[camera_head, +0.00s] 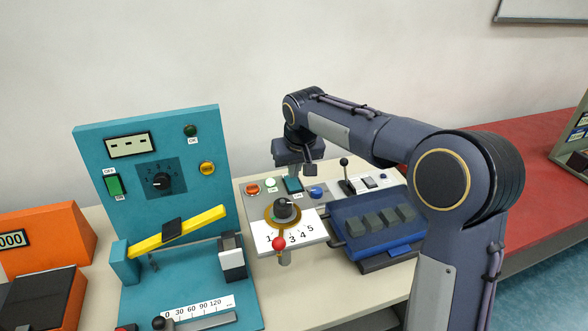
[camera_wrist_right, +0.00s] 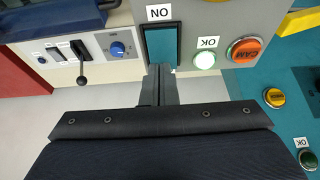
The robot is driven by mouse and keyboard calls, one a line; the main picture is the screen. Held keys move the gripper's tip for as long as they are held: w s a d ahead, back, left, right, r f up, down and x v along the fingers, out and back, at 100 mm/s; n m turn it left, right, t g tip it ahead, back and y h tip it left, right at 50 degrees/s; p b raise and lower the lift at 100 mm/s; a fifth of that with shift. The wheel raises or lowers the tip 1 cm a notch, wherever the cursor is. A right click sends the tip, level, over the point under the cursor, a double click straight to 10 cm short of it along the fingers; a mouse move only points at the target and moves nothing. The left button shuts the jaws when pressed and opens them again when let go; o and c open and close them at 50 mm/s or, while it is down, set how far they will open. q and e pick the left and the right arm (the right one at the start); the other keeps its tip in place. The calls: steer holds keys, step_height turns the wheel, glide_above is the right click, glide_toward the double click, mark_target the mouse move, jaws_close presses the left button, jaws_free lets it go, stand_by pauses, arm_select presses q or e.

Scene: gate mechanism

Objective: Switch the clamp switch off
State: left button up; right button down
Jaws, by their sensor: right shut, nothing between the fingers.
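A teal rocker switch (camera_head: 292,185) with an ON label sits on the light control panel in the middle of the head view. It shows large in the right wrist view (camera_wrist_right: 162,42), its label upside down. My right gripper (camera_head: 295,171) is shut and empty, pointing down at this switch. In the wrist view its fingertips (camera_wrist_right: 158,72) overlap the switch's lower edge; I cannot tell whether they touch. A green rocker (camera_head: 114,185) with OFF and ON labels is on the teal upright panel at left. No readable label says which switch is the clamp's. My left gripper is not in view.
Near the teal rocker are a lit green OK lamp (camera_wrist_right: 204,60), an orange button (camera_wrist_right: 244,50), a blue knob (camera_head: 317,191) and a black lever (camera_head: 345,170). A dial (camera_head: 283,209) and a red-knobbed lever (camera_head: 279,243) stand in front. A blue tray (camera_head: 345,231) holds dark blocks.

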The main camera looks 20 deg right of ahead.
steer(key=shift+f, duration=0.35)
steer(key=shift+w+r+g+p, duration=0.15)
steer(key=shift+g+p, duration=0.25)
steer(key=shift+p, duration=0.85)
steer(key=shift+w+f+b, duration=0.1)
steer(key=shift+f+b, duration=0.25)
steer(key=shift+f, duration=0.1)
steer(key=shift+s+f, duration=0.1)
steer(key=shift+s, duration=0.35)
steer(key=shift+s+b, duration=0.4)
steer(key=shift+s, duration=0.1)
